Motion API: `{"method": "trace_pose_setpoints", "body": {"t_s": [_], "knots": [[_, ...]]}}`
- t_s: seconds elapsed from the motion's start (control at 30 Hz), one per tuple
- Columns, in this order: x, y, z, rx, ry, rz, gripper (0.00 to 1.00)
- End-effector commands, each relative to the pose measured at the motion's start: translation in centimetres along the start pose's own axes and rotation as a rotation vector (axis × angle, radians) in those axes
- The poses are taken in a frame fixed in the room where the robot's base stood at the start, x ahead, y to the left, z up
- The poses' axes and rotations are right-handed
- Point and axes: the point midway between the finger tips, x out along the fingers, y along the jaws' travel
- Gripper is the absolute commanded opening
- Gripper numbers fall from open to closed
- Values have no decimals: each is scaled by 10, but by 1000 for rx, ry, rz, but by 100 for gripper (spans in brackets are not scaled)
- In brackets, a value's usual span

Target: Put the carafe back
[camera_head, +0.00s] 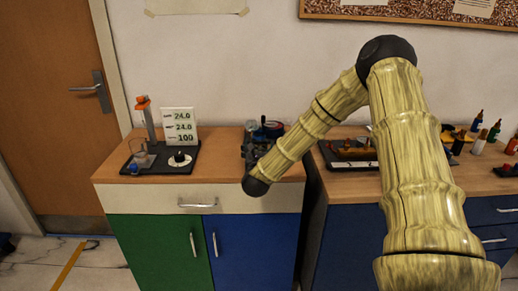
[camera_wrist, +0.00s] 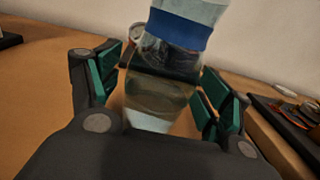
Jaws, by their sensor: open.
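A clear glass carafe (camera_wrist: 160,98) with a blue band stands between the fingers of my gripper (camera_wrist: 163,78) in the wrist view, over the wooden counter. It looks tilted in the picture. The green-padded fingers are open on both sides of it; I cannot tell whether either pad touches the glass. In the head view my arm partly covers the dark cluster (camera_head: 252,146) around my gripper, and I cannot make out the carafe clearly there.
A black rig base (camera_head: 183,168) with an orange-topped post (camera_head: 150,122), a small clear beaker (camera_head: 142,157) and a white readout board (camera_head: 180,126) stands at the counter's left. The counter (camera_head: 215,170) is bare between there and my gripper. A second counter at right holds bottles.

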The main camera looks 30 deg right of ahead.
Motion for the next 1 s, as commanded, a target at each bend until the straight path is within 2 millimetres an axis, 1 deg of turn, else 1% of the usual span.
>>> {"method": "trace_pose_setpoints", "body": {"t_s": [0.17,0.23,0.37,0.5,0.7,0.83,1.0], "knots": [[0,0,4,0,0,0,78],[-8,0,0,1,2,0,78],[-29,0,0,3,2,1,78],[-55,0,-1,3,3,1,78],[-90,0,0,2,2,0,78],[-107,0,0,1,2,0,78],[-118,0,1,-3,2,1,78]]}}
